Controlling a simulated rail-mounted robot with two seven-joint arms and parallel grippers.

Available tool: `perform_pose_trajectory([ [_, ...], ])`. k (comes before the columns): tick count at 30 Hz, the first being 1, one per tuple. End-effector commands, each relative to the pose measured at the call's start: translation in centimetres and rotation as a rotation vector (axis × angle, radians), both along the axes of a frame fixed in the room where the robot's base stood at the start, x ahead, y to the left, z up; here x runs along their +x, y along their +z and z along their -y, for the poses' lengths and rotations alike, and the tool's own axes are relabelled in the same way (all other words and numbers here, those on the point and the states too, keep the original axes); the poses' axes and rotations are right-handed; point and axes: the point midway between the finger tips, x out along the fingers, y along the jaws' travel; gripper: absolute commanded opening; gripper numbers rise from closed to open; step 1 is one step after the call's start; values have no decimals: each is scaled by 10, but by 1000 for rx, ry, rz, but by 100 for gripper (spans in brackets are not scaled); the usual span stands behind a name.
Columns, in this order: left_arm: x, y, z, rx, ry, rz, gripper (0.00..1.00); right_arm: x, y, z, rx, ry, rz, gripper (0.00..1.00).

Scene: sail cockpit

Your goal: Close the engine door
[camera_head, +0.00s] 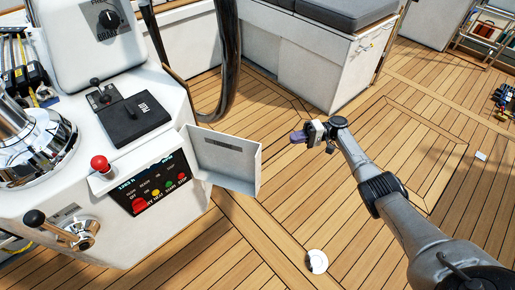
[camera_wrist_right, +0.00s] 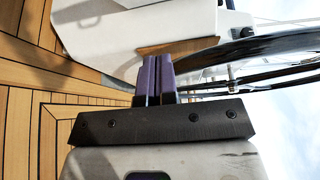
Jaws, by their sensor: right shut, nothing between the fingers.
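The engine door (camera_head: 226,160) is a white panel standing open on the white console. The door cannot be made out clearly in the right wrist view. My left gripper is not in view.
The console (camera_head: 60,215) carries a red knob (camera_head: 100,164), a black box (camera_head: 132,119) and a lever handle (camera_head: 66,229). A dark curved wheel rim (camera_head: 229,60) rises behind the door. A white bench (camera_head: 315,65) stands at the back. A white round object (camera_head: 317,261) lies on the deck.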

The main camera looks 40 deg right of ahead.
Motion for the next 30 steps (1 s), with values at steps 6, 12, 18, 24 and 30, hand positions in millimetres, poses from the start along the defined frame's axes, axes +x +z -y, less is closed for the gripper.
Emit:
perform_pose_trajectory([
  [6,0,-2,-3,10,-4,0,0,3,5,-10,12,10,58,0],
  [12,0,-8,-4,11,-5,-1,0,16,3,-41,11,12,61,0],
  [18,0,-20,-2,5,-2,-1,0,32,1,-78,10,11,60,0],
  [24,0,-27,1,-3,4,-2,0,35,2,-104,8,10,58,0],
  [30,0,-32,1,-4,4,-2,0,28,2,-120,9,10,57,0],
])
